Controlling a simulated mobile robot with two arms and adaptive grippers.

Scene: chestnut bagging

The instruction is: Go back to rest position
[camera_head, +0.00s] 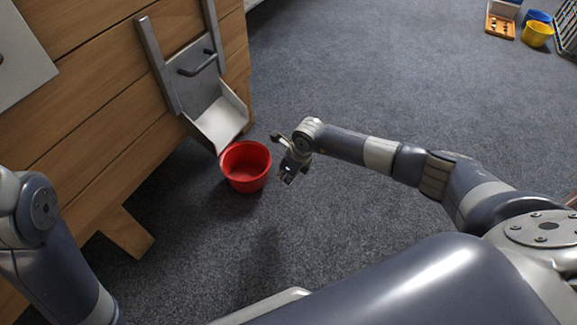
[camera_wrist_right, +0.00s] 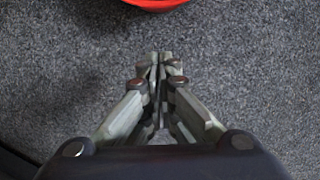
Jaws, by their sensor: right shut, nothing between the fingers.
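My right gripper (camera_head: 288,178) is shut and empty, to the right of a red bucket in the head view. In the right wrist view its fingertips (camera_wrist_right: 161,60) meet over bare grey carpet. My right arm reaches in from the right side of the head view. My left arm shows at the lower left of the head view, but its gripper is outside the frame. The red bucket (camera_head: 246,166) stands upright on the floor below a metal chute. Its rim also shows at the top of the right wrist view (camera_wrist_right: 156,3), apart from the fingers.
A wooden container (camera_head: 95,100) with a metal chute (camera_head: 219,122) fills the left side. At the far right stand a yellow bucket (camera_head: 537,35), a blue bucket (camera_head: 538,16) and an orange tray (camera_head: 489,24) with small items. The grey carpet (camera_head: 390,80) between is clear.

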